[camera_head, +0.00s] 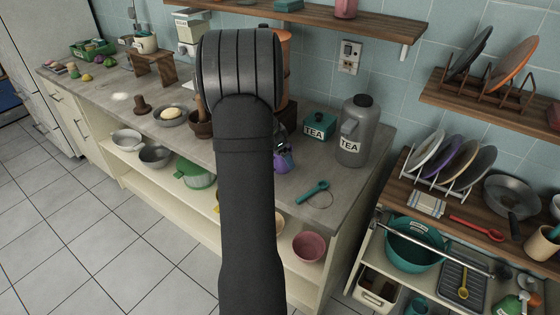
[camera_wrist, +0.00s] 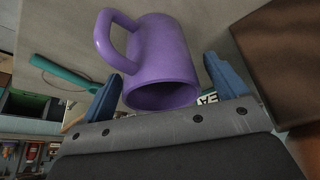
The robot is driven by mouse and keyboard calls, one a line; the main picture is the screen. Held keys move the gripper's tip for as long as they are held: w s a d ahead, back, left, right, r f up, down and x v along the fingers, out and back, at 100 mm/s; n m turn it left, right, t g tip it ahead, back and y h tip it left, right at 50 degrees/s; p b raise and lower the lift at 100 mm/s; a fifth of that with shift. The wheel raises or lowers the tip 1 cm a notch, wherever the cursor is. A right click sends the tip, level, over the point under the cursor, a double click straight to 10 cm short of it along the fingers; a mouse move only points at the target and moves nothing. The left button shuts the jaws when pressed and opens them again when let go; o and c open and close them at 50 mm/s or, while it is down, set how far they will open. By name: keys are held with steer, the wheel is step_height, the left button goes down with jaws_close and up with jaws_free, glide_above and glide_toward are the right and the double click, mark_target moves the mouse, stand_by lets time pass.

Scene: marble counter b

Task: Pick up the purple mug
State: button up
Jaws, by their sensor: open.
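The purple mug (camera_wrist: 172,50) fills the upper middle of the wrist view, with its handle to the left and its dark opening toward my gripper. In the head view only a part of the purple mug (camera_head: 285,160) shows on the counter, just right of my arm, which hides the rest. My gripper (camera_wrist: 162,68) is open, with one blue finger on each side of the mug near its rim. Gaps seem to show between fingers and mug; I cannot tell whether either touches. In the head view my arm mostly hides the gripper.
Behind the mug stand a teal tea box (camera_head: 319,127) and a grey tea canister (camera_head: 355,132). A teal utensil (camera_head: 313,192) lies on the counter toward the front edge. A brown block-like surface (camera_wrist: 286,60) is close on the right in the wrist view.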

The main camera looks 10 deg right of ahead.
steer(key=shift+f, duration=0.1)
steer(key=c, duration=1.3)
steer(key=shift+r, duration=0.2)
